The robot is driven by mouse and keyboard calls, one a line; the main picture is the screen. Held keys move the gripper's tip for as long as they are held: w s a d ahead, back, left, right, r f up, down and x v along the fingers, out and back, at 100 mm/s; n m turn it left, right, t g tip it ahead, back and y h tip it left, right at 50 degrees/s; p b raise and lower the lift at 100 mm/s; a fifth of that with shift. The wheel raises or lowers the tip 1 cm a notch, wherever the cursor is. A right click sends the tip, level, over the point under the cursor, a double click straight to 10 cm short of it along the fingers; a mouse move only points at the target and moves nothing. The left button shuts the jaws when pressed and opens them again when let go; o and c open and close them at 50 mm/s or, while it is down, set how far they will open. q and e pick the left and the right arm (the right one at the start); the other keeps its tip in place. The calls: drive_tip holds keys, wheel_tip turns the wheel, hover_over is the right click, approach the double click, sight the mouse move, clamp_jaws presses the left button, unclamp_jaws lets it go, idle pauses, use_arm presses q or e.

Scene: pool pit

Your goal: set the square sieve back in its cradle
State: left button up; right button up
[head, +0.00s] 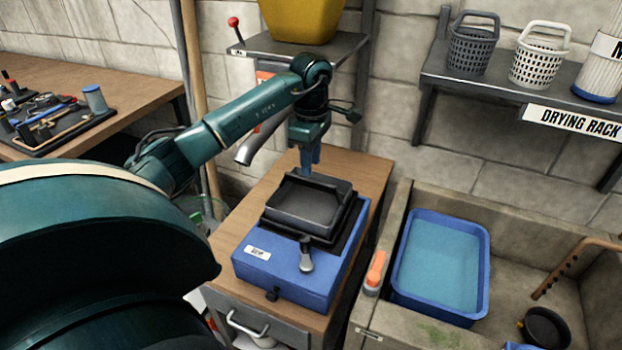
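The square sieve (308,203) is a dark, shallow square pan with raised walls. It is at or just above a black frame, seemingly the cradle (344,232), on top of a blue box (290,270). The sieve looks slightly turned against the frame, and I cannot tell whether it is fully seated. My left gripper (311,168) points down at the sieve's far rim. Its blue fingers are close together, and their tips meet or pass behind that rim, so their grip is unclear. My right gripper is out of view.
A lever with a grey knob (306,262) stands at the box's front. A concrete sink with a blue water basin (440,268) and an orange-topped bottle (375,270) lies right. A shelf with a yellow bin (300,18) is behind; a drying rack (500,80) holds baskets.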

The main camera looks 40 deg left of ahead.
use_arm(q)
drive_tip(key=shift+r, duration=2.25)
